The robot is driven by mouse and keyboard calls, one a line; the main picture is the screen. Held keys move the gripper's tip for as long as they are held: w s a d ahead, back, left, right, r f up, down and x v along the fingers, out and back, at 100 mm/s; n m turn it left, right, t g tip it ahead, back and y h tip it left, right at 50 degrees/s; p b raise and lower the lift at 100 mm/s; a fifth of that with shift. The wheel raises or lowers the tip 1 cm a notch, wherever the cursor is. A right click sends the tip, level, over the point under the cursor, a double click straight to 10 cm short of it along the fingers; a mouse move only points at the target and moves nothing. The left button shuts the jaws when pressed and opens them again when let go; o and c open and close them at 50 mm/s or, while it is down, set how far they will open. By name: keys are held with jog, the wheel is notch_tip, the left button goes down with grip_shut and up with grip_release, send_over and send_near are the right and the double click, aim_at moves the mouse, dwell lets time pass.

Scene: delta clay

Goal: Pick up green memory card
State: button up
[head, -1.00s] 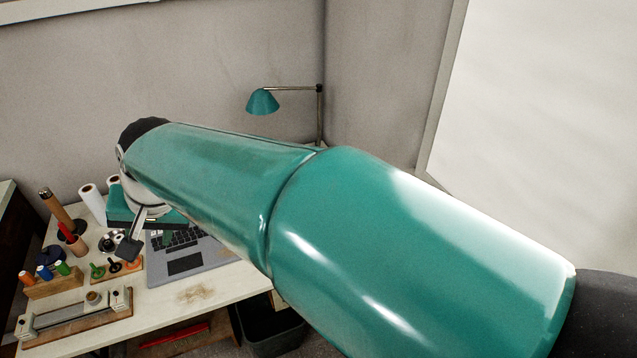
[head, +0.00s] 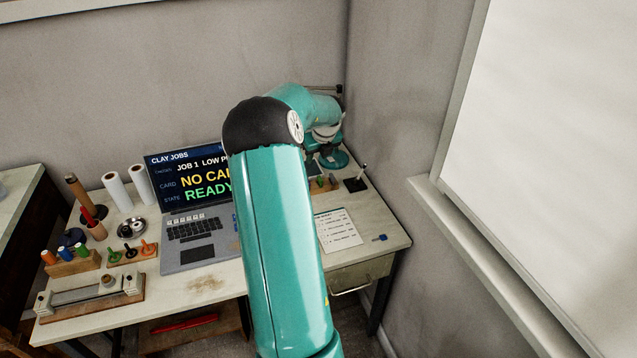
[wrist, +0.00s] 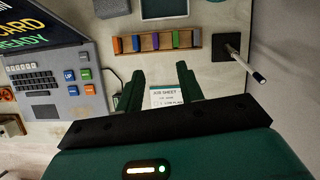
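In the head view, the rack (head: 323,186) is partly hidden behind my arm, and the cards are too small to tell clearly.
A laptop (head: 200,240) stands left of the rack. A pen on a black base (head: 355,184) stands right of it. A job sheet (head: 338,231) lies on the desk, with a small blue item (head: 379,238) nearby. A wall (head: 390,110) closes the right side.

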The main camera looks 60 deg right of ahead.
notch_tip(320, 180, down, 2)
jog(key=s+d+m, duration=0.2)
send_over(320, 179)
jog(key=s+a, duration=0.2)
notch_tip(320, 179, down, 7)
jog(key=shift+x, duration=3)
jog(key=shift+d+r, duration=0.1)
jog(key=shift+d, duration=0.1)
jog(key=shift+c, duration=0.3)
grip_shut()
